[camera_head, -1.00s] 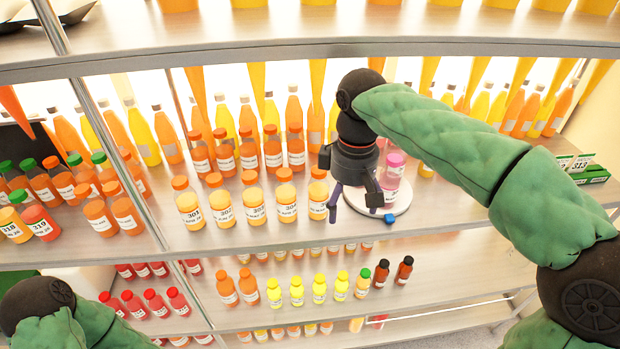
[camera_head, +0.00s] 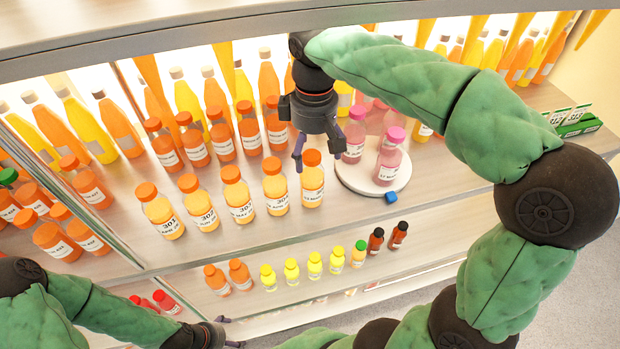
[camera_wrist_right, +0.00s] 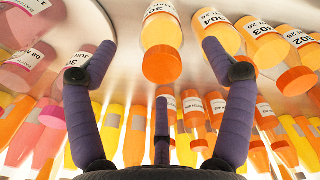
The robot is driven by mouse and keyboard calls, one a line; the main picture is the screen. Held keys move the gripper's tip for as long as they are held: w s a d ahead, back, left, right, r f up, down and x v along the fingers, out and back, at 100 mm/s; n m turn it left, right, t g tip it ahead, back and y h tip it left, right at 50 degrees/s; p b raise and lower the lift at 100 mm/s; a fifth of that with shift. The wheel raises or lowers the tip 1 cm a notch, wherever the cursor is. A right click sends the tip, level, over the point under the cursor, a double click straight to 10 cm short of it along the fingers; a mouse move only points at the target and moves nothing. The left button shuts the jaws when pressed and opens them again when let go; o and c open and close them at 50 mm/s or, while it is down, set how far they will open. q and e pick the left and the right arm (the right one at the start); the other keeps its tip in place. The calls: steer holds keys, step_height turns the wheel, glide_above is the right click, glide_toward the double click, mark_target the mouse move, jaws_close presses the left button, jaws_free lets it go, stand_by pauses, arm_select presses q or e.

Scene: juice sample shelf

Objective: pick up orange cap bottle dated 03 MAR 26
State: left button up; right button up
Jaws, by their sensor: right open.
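Several orange-cap bottles stand in a front row on the upper shelf. The rightmost one (camera_head: 312,180) is just below and beside my right gripper (camera_head: 318,150). In the right wrist view, an orange-cap bottle (camera_wrist_right: 162,55) lies between the two open purple fingers of the gripper (camera_wrist_right: 160,75), with clear gaps on both sides. Its label is cut off, and I cannot read its full date. My left gripper (camera_head: 228,338) shows only partly at the bottom edge, away from the bottles; its jaws are unclear.
More orange-cap bottles (camera_head: 248,127) stand close behind. Small bottles (camera_head: 315,265) line the lower shelf.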

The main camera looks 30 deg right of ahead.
mark_target(314, 171)
step_height(314, 171, down, 3)
steer(key=shift+w+r, duration=0.1)
steer(key=shift+r, duration=0.05)
steer(key=f, duration=0.2)
steer(key=f+b, duration=0.1)
steer(key=f, duration=0.1)
steer(key=shift+s, duration=0.2)
steer(key=shift+f, duration=0.6)
steer(key=shift+c, duration=0.3)
steer(key=c, duration=1.4)
